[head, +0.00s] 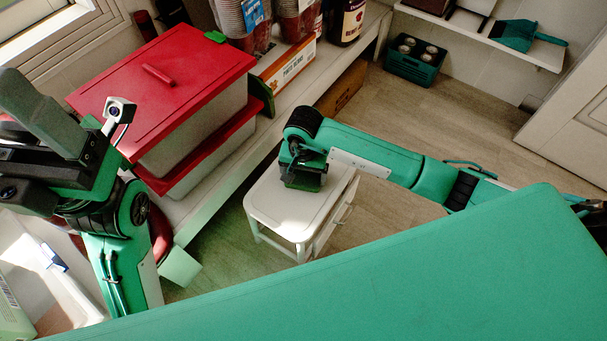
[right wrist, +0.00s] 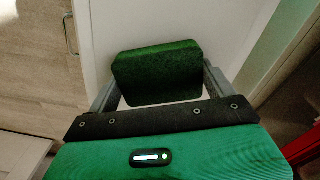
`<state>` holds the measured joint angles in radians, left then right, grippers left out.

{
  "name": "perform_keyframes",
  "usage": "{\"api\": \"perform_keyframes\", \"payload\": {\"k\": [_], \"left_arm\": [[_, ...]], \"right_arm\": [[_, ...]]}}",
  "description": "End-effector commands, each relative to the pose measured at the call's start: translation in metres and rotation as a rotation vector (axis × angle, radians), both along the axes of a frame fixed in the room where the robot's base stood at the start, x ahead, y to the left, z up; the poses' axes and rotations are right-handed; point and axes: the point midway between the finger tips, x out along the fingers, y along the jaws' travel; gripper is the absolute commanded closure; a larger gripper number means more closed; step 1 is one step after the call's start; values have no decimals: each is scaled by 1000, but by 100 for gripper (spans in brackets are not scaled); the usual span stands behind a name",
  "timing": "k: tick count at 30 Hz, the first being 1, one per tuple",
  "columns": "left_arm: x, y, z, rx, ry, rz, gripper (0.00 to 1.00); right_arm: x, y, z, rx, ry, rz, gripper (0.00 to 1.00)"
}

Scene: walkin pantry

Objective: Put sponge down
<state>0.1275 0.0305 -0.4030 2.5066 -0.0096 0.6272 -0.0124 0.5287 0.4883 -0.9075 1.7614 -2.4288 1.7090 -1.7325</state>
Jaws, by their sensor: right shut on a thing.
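My right gripper (head: 303,180) is over the top of a small white stool-like cabinet (head: 268,207), pointing down. In the right wrist view, its two grey fingers (right wrist: 159,84) are shut on the sides of a dark green sponge (right wrist: 157,68). The white top (right wrist: 118,28) shows behind the sponge; I cannot tell whether they touch. In the head view the sponge is hard to tell from the gripper's own green and dark parts. My left gripper (head: 40,150) is at the left edge, near the red-lidded boxes; its fingertips are not clear.
Red-lidded boxes (head: 165,85) are stacked at the left on a white shelf (head: 215,160). A carton (head: 285,70), cups and a dark bottle (head: 347,20) stand behind. A green crate (head: 414,62) is on the floor at the back. Wooden floor is free right of the cabinet.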

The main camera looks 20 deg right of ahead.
Motion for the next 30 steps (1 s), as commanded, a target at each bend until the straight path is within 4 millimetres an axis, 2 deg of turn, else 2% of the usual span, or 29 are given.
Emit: {"api": "perform_keyframes", "payload": {"k": [9,10,12,22,25,27,30], "left_arm": [[-1,-1,0,1,-4,-3,20],[-1,-1,2,1,-7,-4,20],[-1,-1,2,0,-6,-4,20],[-1,0,6,-1,-9,-3,20],[-2,2,9,-6,-8,4,20],[3,7,0,-2,30,23,20],[3,12,-2,-4,49,39,20]], "right_arm": [[1,-1,-3,-1,-3,-1,39],[1,0,-2,0,-2,-1,11],[1,0,-1,0,-2,-1,0],[0,0,4,2,-1,0,0],[2,-1,19,0,-4,0,0],[1,-1,32,-1,-5,2,0],[2,0,54,0,-6,1,0]]}}
